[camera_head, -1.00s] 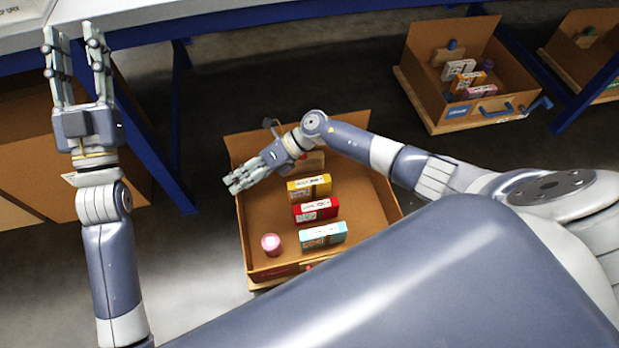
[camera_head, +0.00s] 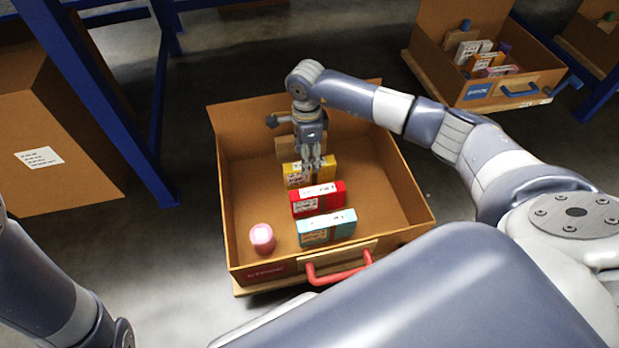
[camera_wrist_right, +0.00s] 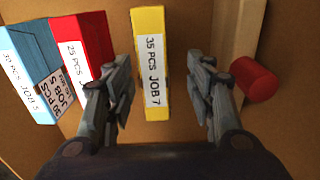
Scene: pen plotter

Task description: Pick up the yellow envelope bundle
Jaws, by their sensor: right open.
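The yellow envelope bundle (camera_head: 322,172) stands on edge in the open cardboard box in front of me, behind the red bundle. In the right wrist view the yellow bundle (camera_wrist_right: 150,62) carries a white label reading "35 PCS JOB 7". My right gripper (camera_head: 312,166) points down at it from above. In the right wrist view the open fingers of this gripper (camera_wrist_right: 160,88) lie to either side of the yellow bundle, with gaps showing on both sides. Of my left arm only links show at the lower left; its gripper is out of view.
In the box (camera_head: 228,215) stand a red bundle (camera_head: 318,199), a light blue bundle (camera_head: 327,229) and a pink cylinder (camera_head: 262,238). A red cylinder (camera_wrist_right: 254,79) lies beside the right finger. Another box (camera_head: 425,62) stands at the back right. A blue frame post (camera_head: 110,110) rises at left.

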